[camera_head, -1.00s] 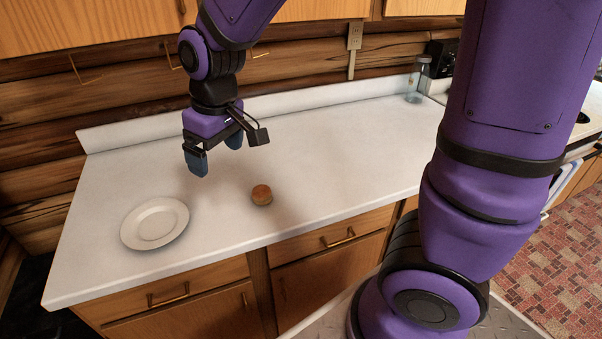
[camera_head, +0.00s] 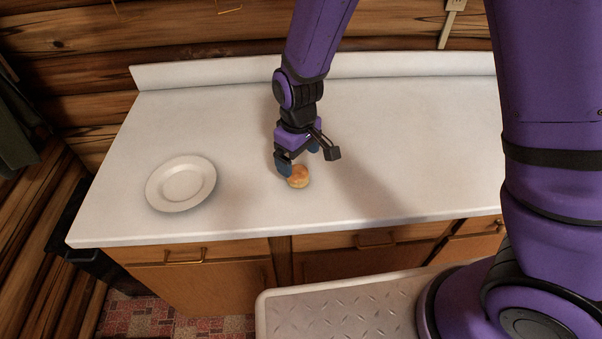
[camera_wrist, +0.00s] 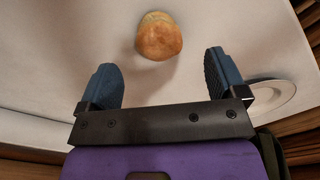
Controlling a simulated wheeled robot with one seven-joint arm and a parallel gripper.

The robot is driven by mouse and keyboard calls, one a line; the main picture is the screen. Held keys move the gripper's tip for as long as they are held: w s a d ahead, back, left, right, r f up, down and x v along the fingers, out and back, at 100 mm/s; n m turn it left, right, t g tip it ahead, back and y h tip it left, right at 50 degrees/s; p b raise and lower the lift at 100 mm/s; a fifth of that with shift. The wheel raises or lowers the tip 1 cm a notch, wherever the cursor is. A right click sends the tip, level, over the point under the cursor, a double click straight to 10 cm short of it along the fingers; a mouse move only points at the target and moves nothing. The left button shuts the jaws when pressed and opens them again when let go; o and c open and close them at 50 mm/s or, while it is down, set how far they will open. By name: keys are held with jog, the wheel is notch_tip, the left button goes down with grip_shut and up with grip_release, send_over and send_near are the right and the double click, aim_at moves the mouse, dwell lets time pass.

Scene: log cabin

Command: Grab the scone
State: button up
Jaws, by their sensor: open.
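The scone (camera_head: 299,177) is a small round golden-brown bun on the white countertop, near its front edge. My gripper (camera_head: 298,163) is open and low over the counter, right at the scone in the head view; one finger partly overlaps the scone's upper left. In the wrist view the scone (camera_wrist: 159,37) lies beyond the fingertips, centred between the two blue fingers of my gripper (camera_wrist: 168,70). Nothing is between the fingers, and I see no contact there.
A white plate (camera_head: 181,184) lies on the counter to the left; it also shows in the wrist view (camera_wrist: 288,92). The white counter (camera_head: 400,140) is otherwise clear. Wooden drawers (camera_head: 372,246) are below its front edge, and a log wall is behind.

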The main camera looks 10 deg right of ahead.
aim_at(297, 170)
jog(key=shift+w+a+f, duration=0.1)
jog(key=shift+w+f, duration=0.05)
jog(key=shift+f, duration=1.45)
jog(key=shift+w+a+f, duration=0.1)
jog(key=shift+f, duration=1.5)
jog(key=c, duration=1)
jog(key=shift+r, duration=0.2)
